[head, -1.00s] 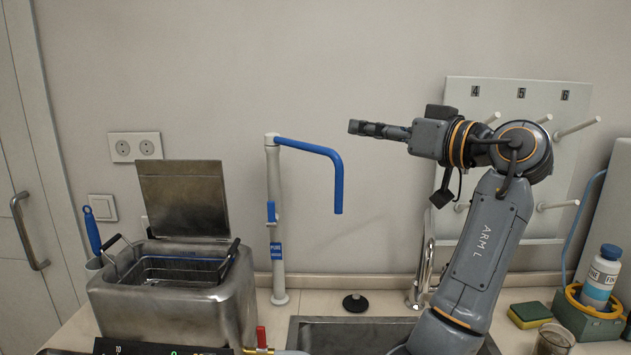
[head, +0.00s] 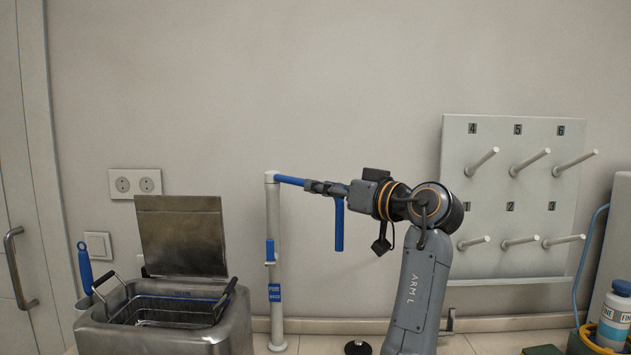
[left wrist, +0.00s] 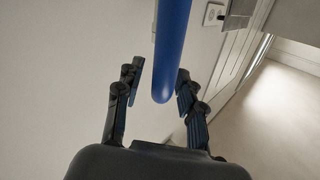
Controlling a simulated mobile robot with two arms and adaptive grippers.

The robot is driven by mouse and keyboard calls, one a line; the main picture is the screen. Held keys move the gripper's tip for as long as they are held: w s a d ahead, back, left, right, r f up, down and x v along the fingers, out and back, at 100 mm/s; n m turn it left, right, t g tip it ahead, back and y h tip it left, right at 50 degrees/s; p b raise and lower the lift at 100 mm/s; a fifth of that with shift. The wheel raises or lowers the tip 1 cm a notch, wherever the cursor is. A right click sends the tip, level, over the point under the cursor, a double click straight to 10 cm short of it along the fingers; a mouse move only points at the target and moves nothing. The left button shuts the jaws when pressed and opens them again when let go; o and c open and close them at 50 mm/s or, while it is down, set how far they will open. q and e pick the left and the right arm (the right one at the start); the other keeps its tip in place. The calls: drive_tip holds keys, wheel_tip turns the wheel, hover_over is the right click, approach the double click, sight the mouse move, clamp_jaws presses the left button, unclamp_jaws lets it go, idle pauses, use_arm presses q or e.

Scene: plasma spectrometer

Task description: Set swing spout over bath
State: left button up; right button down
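The swing spout is a blue bent tube (head: 339,225) on a white upright post (head: 275,225). Its arm points right, away from the bath, and its outlet hangs down. The steel bath (head: 200,338) stands left of the post, its lid (head: 183,235) raised and a wire basket (head: 165,309) inside. My left gripper (head: 312,186) is at the spout's horizontal arm and hides part of it. In the left wrist view the blue tube (left wrist: 172,50) lies between the open fingers (left wrist: 160,72), with gaps visible on both sides. My right gripper is not in view.
A pegboard (head: 460,270) with several pegs is behind my left arm on the right. A white bottle (head: 613,318) stands at the lower right. A blue-handled tool (head: 85,268) is left of the bath. The wall above the spout is clear.

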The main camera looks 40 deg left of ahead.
use_arm(q)
drive_tip(key=shift+w+a, duration=0.15)
drive_tip(key=shift+a, duration=1.4)
drive_tip(key=shift+c, duration=0.2)
clamp_jaws()
